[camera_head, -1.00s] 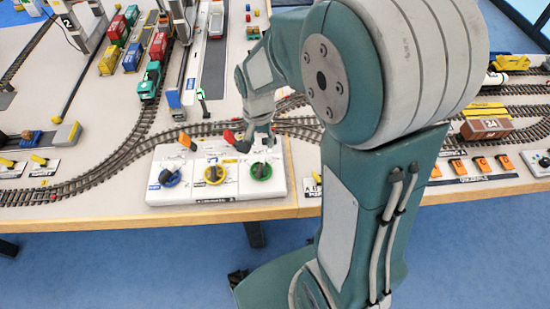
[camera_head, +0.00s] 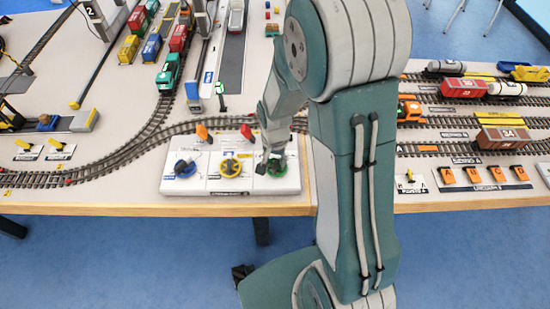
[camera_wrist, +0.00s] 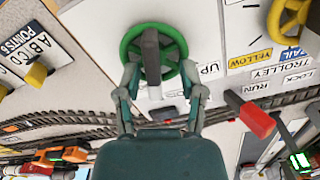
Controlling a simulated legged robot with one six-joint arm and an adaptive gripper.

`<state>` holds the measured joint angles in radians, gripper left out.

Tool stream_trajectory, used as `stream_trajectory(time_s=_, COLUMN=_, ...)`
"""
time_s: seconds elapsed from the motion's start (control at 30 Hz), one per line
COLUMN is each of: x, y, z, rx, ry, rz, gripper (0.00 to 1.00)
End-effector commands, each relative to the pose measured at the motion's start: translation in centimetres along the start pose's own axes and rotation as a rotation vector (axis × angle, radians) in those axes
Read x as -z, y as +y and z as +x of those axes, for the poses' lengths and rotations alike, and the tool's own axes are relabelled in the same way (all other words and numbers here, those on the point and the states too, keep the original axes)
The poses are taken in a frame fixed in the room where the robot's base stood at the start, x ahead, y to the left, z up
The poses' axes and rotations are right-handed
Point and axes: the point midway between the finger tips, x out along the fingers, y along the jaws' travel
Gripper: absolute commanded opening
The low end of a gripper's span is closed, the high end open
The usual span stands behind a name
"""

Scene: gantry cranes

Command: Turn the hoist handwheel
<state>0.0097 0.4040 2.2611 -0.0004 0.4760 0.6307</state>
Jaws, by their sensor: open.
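A white control panel (camera_head: 215,190) at the table's front edge carries a blue handwheel (camera_head: 184,168), a yellow handwheel (camera_head: 230,168) and a green handwheel (camera_head: 281,168). In the wrist view, an "UP" label (camera_wrist: 209,69) lies beside the green handwheel (camera_wrist: 183,40), and a "TROLLEY" label is near the yellow one (camera_wrist: 275,20). A dark grey bar crosses the green wheel's middle. My gripper (camera_wrist: 160,75) is open, its two fingers spread at the near rim of the green wheel; I cannot tell whether they touch it. In the head view my gripper (camera_head: 270,155) partly hides that wheel.
A red-tipped lever (camera_wrist: 252,116) stands close to my right finger in the wrist view. Rail track (camera_head: 140,150) with model trains runs behind the panel. Open floor (camera_head: 130,260) lies in front of the table.

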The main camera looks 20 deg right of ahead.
Motion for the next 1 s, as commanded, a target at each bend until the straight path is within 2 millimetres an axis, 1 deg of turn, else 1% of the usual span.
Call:
stream_trajectory(time_s=0.03, x=0.02, y=0.04, z=-0.01, rx=0.000, ry=0.000, rz=0.001, gripper=0.38)
stream_trajectory(time_s=0.07, x=0.05, y=0.07, z=-0.02, rx=0.001, ry=-0.001, rz=0.001, gripper=0.25)
stream_trajectory(time_s=0.1, x=0.08, y=0.12, z=-0.03, rx=0.001, ry=-0.001, rz=0.000, gripper=0.07)
stream_trajectory(time_s=0.13, x=0.10, y=0.14, z=-0.03, rx=0.001, ry=-0.001, rz=0.000, gripper=0.00)
stream_trajectory(time_s=0.47, x=0.17, y=0.03, z=-0.06, rx=0.002, ry=0.003, rz=-0.001, gripper=0.00)
stream_trajectory(time_s=0.67, x=0.22, y=-0.05, z=-0.09, rx=0.003, ry=0.004, rz=-0.034, gripper=0.00)
stream_trajectory(time_s=0.87, x=0.24, y=-0.17, z=-0.11, rx=0.004, ry=0.005, rz=-0.136, gripper=0.00)
stream_trajectory(time_s=1.0, x=0.24, y=-0.29, z=-0.13, rx=0.004, ry=0.006, rz=-0.249, gripper=0.00)
